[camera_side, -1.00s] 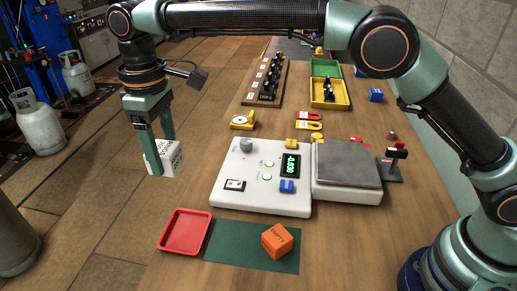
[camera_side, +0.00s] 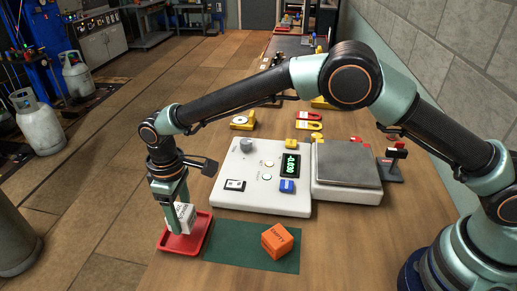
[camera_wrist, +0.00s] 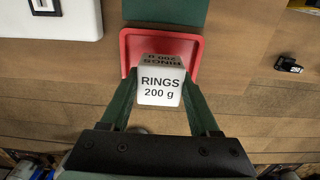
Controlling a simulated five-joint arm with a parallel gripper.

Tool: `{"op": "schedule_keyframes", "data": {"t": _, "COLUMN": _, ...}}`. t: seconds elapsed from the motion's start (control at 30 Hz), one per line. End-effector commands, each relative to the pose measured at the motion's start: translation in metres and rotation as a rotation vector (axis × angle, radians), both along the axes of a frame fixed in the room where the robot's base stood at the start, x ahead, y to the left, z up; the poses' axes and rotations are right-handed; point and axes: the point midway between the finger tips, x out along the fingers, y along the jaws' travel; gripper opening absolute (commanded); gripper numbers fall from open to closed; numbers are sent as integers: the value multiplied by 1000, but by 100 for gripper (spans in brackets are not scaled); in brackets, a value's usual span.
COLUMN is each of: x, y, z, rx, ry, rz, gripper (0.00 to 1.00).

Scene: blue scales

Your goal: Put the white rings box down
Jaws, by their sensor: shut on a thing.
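The white rings box (camera_side: 184,217), labelled "RINGS 200 g", is between the fingers of my gripper (camera_side: 175,222). In the wrist view the box (camera_wrist: 161,86) sits upright between the two green fingertips of my gripper (camera_wrist: 160,100), its label facing the camera. The gripper is shut on it. The box is over the red tray (camera_side: 163,243), low and within its outline. The tray (camera_wrist: 128,48) also shows around the box in the wrist view. I cannot tell whether the box touches the tray floor.
A green mat (camera_side: 222,240) with an orange box (camera_side: 277,240) lies right of the tray. The white scale console (camera_side: 262,177) stands just behind, with the weighing plate (camera_side: 347,164) to its right. Bare table lies in front of the mat.

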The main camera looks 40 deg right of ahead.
Motion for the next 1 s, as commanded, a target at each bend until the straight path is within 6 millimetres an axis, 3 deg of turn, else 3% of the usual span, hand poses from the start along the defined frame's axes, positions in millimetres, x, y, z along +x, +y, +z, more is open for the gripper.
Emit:
{"op": "schedule_keyframes", "data": {"t": 0.2, "x": 0, "y": 0, "z": -29, "rx": 0, "ry": 0, "rz": 0, "gripper": 0}}
{"op": "schedule_keyframes", "data": {"t": 0.57, "x": 0, "y": 0, "z": -31, "rx": 0, "ry": 0, "rz": 0, "gripper": 0}}
{"op": "schedule_keyframes", "data": {"t": 0.6, "x": 0, "y": 0, "z": -32, "rx": 0, "ry": 0, "rz": 0, "gripper": 66}}
{"op": "schedule_keyframes", "data": {"t": 0.67, "x": 0, "y": 0, "z": -32, "rx": 0, "ry": 0, "rz": 0, "gripper": 89}}
{"op": "schedule_keyframes", "data": {"t": 1.0, "x": 0, "y": 0, "z": -31, "rx": 0, "ry": 0, "rz": 0, "gripper": 92}}
